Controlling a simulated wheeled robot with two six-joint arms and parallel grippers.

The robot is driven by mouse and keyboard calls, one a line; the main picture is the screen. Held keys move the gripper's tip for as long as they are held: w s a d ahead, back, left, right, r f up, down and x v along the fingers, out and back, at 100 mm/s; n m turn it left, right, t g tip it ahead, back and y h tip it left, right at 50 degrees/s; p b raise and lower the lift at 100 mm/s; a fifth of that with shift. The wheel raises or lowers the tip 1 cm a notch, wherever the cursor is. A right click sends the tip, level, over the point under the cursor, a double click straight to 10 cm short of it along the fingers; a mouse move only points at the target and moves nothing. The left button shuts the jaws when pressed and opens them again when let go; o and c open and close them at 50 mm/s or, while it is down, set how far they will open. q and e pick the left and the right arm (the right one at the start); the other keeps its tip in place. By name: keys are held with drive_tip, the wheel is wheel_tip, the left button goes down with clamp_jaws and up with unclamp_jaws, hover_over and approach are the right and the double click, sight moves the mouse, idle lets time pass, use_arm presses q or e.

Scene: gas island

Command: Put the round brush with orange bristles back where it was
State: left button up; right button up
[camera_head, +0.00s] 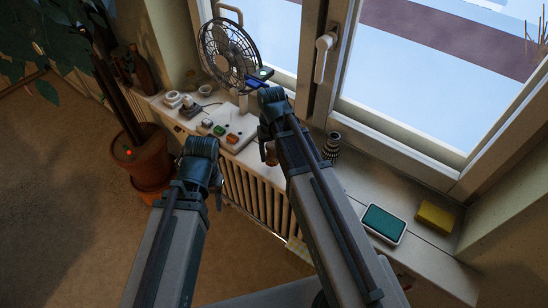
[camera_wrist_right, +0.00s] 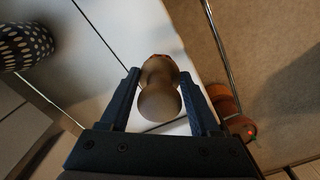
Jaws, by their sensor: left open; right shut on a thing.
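The brush shows in the right wrist view as a rounded wooden handle (camera_wrist_right: 160,98) with a small reddish-orange patch at its far end. Its bristles are otherwise hidden. My right gripper (camera_wrist_right: 160,76) is shut on this handle, one finger on each side. In the head view the right gripper (camera_head: 266,135) is over the front edge of the windowsill, and a bit of brown wood (camera_head: 270,154) shows below it. My left gripper (camera_head: 200,160) is open and empty in front of the sill; its fingertips are mostly hidden.
On the sill stand a fan (camera_head: 229,52), a white board with coloured buttons (camera_head: 228,132), a dotted cup (camera_head: 332,145), a green pad in a white tray (camera_head: 384,223) and a yellow sponge (camera_head: 435,216). A potted plant (camera_head: 150,158) stands at left. The sill right of the cup is partly clear.

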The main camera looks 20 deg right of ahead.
sight(274, 157)
drive_tip(key=shift+w+d, duration=0.1)
drive_tip(key=shift+w, duration=0.1)
drive_tip(key=f+b, duration=0.4)
drive_tip(key=shift+w+d, duration=0.3)
drive_tip(key=shift+r, duration=0.15)
drive_tip(key=o, duration=1.2)
drive_tip(key=shift+r, duration=0.1)
